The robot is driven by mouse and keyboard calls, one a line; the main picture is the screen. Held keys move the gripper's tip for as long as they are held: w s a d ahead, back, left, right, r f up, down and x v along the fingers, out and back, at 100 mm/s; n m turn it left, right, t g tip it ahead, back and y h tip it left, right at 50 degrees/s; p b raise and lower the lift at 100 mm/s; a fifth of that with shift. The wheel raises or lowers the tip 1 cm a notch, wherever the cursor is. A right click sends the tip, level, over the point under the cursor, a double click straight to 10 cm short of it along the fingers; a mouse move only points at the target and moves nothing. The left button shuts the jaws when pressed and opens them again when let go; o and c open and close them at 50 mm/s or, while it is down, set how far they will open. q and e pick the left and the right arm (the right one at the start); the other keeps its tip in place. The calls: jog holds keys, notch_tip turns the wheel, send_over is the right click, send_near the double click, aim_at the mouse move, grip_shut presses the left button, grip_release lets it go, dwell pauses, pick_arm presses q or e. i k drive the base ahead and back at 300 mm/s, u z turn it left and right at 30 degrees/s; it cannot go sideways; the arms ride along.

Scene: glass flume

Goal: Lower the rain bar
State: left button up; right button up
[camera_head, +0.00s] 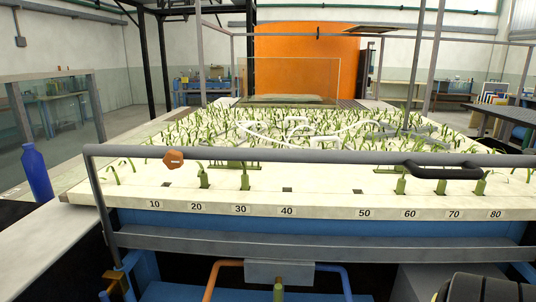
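A long grey bar (300,156) spans the front of the planted bed, above its near edge. It carries an orange-brown knob (173,159) near its left end and a black curved handle (443,171) on its right part. A grey upright (101,205) runs down from its left end; its right end is cut off by the picture edge. It is the likeliest rain bar, but no label confirms this. Neither of my grippers is in view, and nothing is seen holding the bar or the handle.
The pale bed (330,200) bears green plants and number labels along its front. A lower grey rail (300,245) crosses below it. A black ribbed object (487,289) fills the lower right corner.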

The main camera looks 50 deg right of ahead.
aim_at(471, 163)
jog(key=z, duration=1.25)
jog(key=k, duration=0.15)
jog(key=z, duration=1)
